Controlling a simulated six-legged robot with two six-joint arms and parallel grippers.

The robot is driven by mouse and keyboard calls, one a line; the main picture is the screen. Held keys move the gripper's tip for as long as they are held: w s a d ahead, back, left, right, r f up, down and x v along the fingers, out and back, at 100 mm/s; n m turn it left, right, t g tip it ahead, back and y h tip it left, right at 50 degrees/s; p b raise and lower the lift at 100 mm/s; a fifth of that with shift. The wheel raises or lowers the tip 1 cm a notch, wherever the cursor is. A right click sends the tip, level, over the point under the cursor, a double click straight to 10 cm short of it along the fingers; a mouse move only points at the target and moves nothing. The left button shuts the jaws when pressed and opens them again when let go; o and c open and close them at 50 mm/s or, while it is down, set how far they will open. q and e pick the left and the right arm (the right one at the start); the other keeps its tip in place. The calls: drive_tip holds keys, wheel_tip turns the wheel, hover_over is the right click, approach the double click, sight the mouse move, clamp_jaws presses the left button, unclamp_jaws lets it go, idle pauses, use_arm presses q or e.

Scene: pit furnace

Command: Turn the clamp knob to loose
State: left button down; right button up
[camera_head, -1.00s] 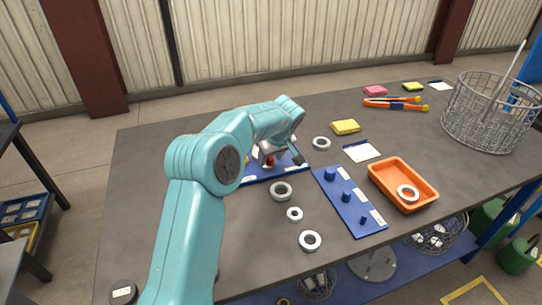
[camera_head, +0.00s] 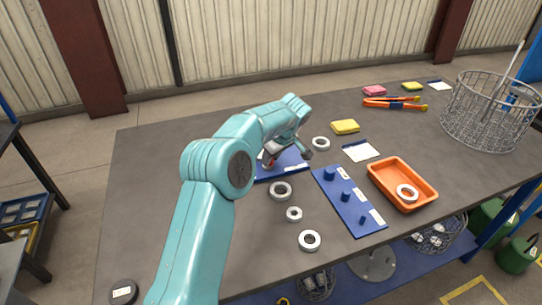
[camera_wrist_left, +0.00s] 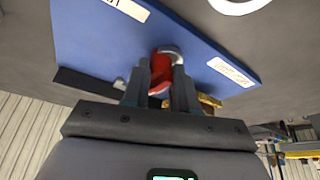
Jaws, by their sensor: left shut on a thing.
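The clamp knob is red (camera_wrist_left: 160,72) and stands on a blue board (camera_wrist_left: 95,45) beside a round grey metal part. My left gripper (camera_wrist_left: 158,92) is shut on the knob, with one finger on each side of it in the left wrist view. In the head view my left gripper (camera_head: 271,157) is low over the blue board (camera_head: 291,165), and my arm hides much of the board and knob. White labels sit on the board, but their words are too small to read. My right gripper is not in view.
Grey rings (camera_head: 281,191) lie in front of the board. A blue peg board (camera_head: 347,213) and an orange tray (camera_head: 420,182) with a ring stand to the right. A yellow sponge (camera_head: 345,127) and wire basket (camera_head: 488,125) are farther off.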

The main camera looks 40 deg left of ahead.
use_arm(q)
drive_tip(key=n, duration=0.1)
drive_tip(key=n+p, duration=0.1)
drive_tip(key=g+p, duration=0.1)
drive_tip(key=shift+w+a+r+n, duration=0.1)
drive_tip(key=shift+a+r+n, duration=0.15)
drive_tip(key=shift+r+n, duration=0.15)
drive_tip(key=c, duration=1.8)
unclamp_jaws()
drive_tip(key=shift+f+n+g+p, duration=0.15)
drive_tip(key=shift+n+g+p, duration=0.15)
drive_tip(key=shift+n+p, duration=0.4)
